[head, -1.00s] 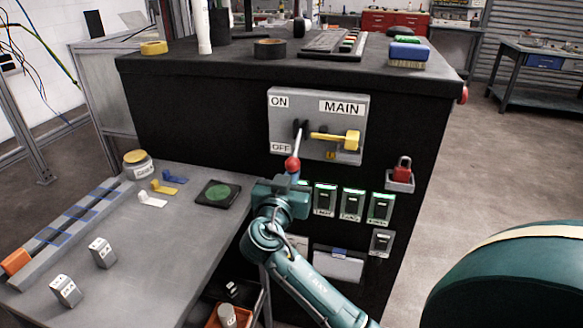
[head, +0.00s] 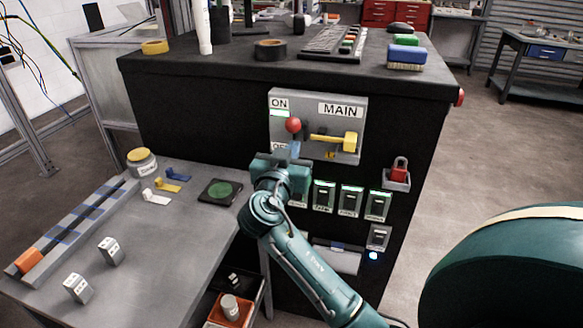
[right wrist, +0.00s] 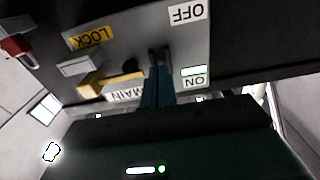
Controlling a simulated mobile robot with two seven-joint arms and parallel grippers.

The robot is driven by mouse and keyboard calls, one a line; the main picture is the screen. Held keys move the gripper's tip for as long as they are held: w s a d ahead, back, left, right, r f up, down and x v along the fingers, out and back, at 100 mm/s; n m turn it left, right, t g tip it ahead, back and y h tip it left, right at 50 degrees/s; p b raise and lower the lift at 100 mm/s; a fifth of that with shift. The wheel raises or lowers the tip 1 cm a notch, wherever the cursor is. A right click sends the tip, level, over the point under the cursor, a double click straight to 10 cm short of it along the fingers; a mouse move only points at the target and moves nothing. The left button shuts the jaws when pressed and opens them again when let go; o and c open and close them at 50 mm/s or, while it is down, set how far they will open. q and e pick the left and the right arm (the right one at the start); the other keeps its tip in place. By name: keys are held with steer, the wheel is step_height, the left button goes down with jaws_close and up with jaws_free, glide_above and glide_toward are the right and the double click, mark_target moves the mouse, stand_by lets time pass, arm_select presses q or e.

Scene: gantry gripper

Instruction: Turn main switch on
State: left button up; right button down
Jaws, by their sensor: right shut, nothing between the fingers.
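The main switch is a grey panel (head: 355,100) on the black cabinet, with ON and OFF labels and a lever with a red knob (head: 293,125). The knob sits high near the ON label, and a green strip beside that label is lit. The right wrist view shows the panel (right wrist: 135,60) upside down with the lit strip (right wrist: 194,71). My right gripper (head: 295,150) is shut and empty, just below the knob; its fingers (right wrist: 158,78) are at the lever slot. I cannot tell if they touch the lever. My left gripper is not in view.
A yellow lock handle (head: 349,141) sticks out right of the lever. A red padlock (head: 399,170) hangs in a holder. Several small breaker switches (head: 350,201) are below. A grey side table (head: 160,245) holds loose parts, and a blue light (head: 373,256) glows on the cabinet.

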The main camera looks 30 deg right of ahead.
steer(key=f+b+v, duration=0.1)
steer(key=b+v, duration=0.2)
steer(key=v, duration=0.6)
steer(key=shift+f, duration=0.2)
stand_by(0.6)
